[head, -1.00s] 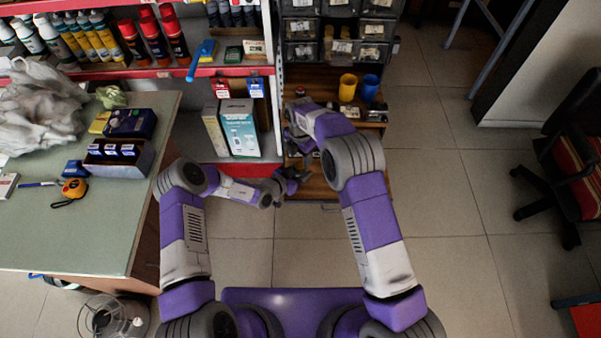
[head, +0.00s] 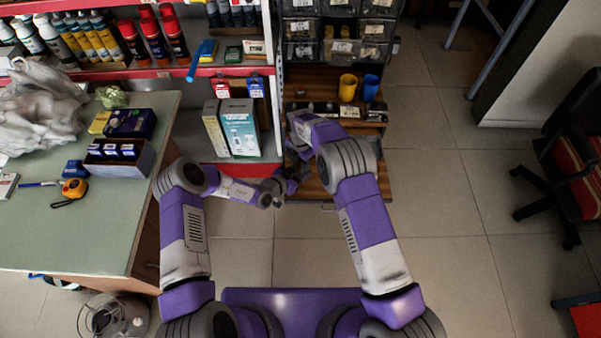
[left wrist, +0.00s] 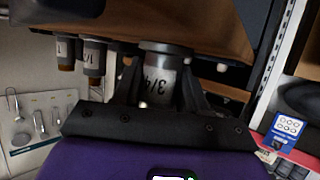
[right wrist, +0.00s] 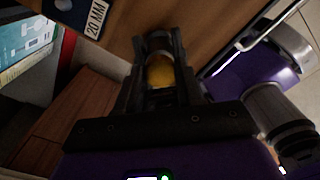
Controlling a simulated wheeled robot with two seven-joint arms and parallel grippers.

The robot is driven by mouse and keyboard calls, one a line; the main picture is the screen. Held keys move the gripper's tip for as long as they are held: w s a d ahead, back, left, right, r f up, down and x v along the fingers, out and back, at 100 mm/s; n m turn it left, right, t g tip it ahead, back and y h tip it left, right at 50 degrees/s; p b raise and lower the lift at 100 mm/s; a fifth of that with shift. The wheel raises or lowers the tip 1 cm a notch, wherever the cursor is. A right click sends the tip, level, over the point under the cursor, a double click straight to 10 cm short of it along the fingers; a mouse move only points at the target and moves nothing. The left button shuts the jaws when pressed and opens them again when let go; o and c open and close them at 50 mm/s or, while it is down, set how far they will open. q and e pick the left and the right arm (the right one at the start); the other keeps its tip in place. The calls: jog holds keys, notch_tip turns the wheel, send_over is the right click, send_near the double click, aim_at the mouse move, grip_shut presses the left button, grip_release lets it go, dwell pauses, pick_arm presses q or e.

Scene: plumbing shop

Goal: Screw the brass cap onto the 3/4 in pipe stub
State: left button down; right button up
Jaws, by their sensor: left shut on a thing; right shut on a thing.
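The grey pipe stub (left wrist: 161,84) labelled 3/4 sits between the fingers of my left gripper (left wrist: 158,90) in the left wrist view, against the underside of a wooden shelf. My left gripper is shut on it. In the right wrist view, the yellow brass cap (right wrist: 160,73) sits between the fingers of my right gripper (right wrist: 158,60), which is shut on it. A greyish round part shows just beyond the cap; I cannot tell whether the two touch. In the head view both grippers are close together at the low wooden shelves and mostly hidden by my arms.
Smaller labelled stubs (left wrist: 92,58) hang beside the 3/4 stub. A 20 MM label (right wrist: 95,18) is on the wood near my right gripper. Yellow (head: 348,87) and blue (head: 370,88) cups stand on the shelf above. Boxes (head: 239,128) stand to the left; open floor lies right.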

grip_shut()
jog(key=m, duration=0.4)
jog(key=shift+m, duration=0.4)
jog(key=m, duration=0.5)
jog(key=o, duration=1.1)
grip_release()
jog(key=shift+c, duration=0.2)
jog(key=shift+s, duration=0.1)
jog(key=shift+f, duration=0.1)
